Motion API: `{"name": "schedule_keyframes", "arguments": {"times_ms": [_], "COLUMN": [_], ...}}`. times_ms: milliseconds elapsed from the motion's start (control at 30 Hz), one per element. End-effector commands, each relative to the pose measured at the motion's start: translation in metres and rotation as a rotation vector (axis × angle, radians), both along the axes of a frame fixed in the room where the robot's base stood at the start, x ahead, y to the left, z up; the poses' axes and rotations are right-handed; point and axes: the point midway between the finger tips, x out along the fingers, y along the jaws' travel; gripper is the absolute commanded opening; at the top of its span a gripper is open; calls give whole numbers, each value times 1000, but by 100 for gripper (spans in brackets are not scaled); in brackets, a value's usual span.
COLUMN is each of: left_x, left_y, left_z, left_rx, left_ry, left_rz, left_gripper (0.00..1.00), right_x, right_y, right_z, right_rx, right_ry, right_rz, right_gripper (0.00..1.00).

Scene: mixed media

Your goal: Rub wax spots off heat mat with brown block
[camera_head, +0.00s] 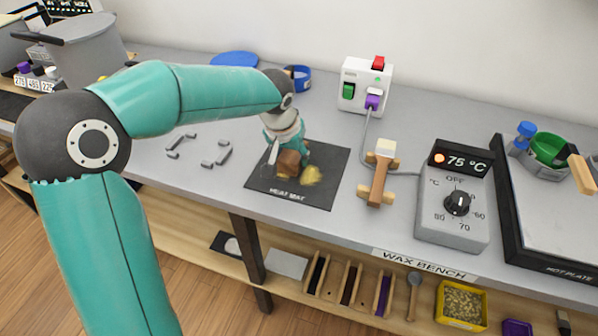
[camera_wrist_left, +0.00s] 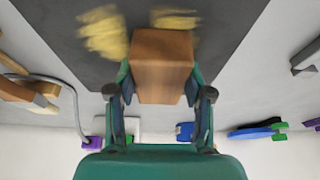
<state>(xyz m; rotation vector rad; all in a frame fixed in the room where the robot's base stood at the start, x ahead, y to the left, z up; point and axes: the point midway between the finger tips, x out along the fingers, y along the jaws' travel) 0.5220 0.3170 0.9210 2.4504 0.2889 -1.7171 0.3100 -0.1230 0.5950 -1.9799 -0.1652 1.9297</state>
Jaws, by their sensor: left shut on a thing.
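The dark heat mat (camera_head: 326,192) lies on the grey bench in the middle of the head view. My left gripper (camera_head: 290,158) is over the mat, shut on a brown block (camera_head: 288,164). In the left wrist view the brown block (camera_wrist_left: 162,65) sits between the two fingers of my left gripper (camera_wrist_left: 160,85). A yellow wax spot (camera_head: 311,175) shows on the mat just right of the block. The left wrist view shows yellow wax (camera_wrist_left: 103,32) beside the block and another patch (camera_wrist_left: 175,18) at its far end, both blurred. Whether the block touches the mat is unclear. My right gripper is out of view.
A wooden tool (camera_head: 380,172) on rests stands right of the mat, with the temperature controller (camera_head: 453,200) and hot plate (camera_head: 550,220) beyond. A white switch box (camera_head: 365,86) stands behind. Small grey brackets (camera_head: 217,155) lie left of the mat.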

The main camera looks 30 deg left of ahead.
Motion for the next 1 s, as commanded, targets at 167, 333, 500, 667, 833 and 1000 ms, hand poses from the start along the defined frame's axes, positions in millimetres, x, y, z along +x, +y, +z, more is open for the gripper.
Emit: {"name": "schedule_keyframes", "arguments": {"times_ms": [167, 333, 500, 667, 833, 1000], "left_x": [1, 5, 9, 11, 11, 10], "left_y": [-5, -21, -36, -42, -42, -40], "left_z": [-2, -2, 0, 1, 1, 2], "left_rx": [1, 1, 1, 0, 0, 0], "left_ry": [4, 3, 1, 1, 0, -1], "left_rz": [-2, -5, -3, -1, 0, 1], "left_gripper": [0, 0, 0, 0, 0, 0], "right_x": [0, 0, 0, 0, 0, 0], "right_y": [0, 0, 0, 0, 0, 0], "right_z": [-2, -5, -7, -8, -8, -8], "right_rx": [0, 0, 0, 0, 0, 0], "right_ry": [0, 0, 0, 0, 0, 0], "right_rz": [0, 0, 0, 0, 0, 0], "right_gripper": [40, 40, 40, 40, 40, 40]}}
